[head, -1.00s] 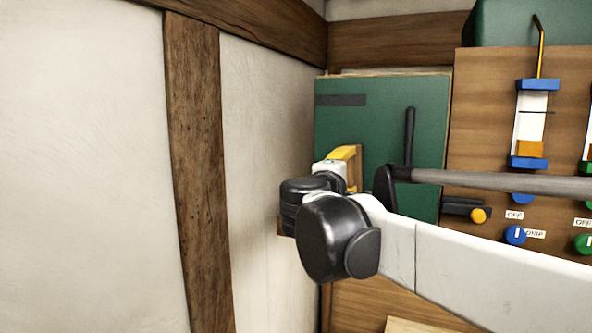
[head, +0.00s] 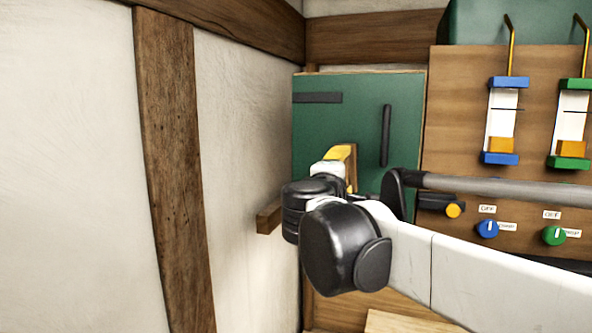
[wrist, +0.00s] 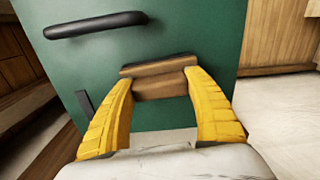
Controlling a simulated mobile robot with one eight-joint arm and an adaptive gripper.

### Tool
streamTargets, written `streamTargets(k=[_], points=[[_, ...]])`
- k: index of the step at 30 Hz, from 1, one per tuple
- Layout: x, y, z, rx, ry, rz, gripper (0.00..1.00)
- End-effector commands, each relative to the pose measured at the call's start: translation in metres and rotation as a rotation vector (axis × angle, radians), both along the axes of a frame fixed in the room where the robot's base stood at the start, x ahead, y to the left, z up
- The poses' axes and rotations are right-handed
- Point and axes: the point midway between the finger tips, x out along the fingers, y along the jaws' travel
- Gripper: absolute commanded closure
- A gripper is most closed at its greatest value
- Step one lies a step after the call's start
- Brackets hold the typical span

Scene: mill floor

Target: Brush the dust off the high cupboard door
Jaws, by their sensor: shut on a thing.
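The green cupboard door (head: 345,120) is upright at the back corner, with a dark grey strip (head: 318,98) at its upper left and a black vertical handle (head: 385,135) to the right. My gripper (head: 342,160) has yellow fingers, partly hidden behind my wrist in the head view. In the wrist view my gripper (wrist: 162,105) is shut on a brown wooden block-like brush (wrist: 160,79), held in front of the door (wrist: 195,30). The handle (wrist: 95,25) shows there at upper left. Bristles are hidden, so contact with the door is unclear. I cannot make out dust.
A wooden panel (head: 465,120) with gauges and knobs stands right of the door. A yellow-tipped black lever (head: 440,204) sits low beside it. A white wall (head: 245,130) with timber posts is close on the left; a short wooden piece (head: 269,217) juts near my wrist.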

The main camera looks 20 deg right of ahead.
Motion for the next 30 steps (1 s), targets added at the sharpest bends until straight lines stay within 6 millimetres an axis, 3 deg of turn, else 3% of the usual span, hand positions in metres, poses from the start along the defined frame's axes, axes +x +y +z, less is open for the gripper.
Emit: streamTargets(k=[15, 30], points=[[-0.042, 0.031, 0.001, 0.0, 0.0, 0.002, 0.63], [-0.049, 0.037, 0.001, 0.0, 0.0, 0.002, 0.63]])
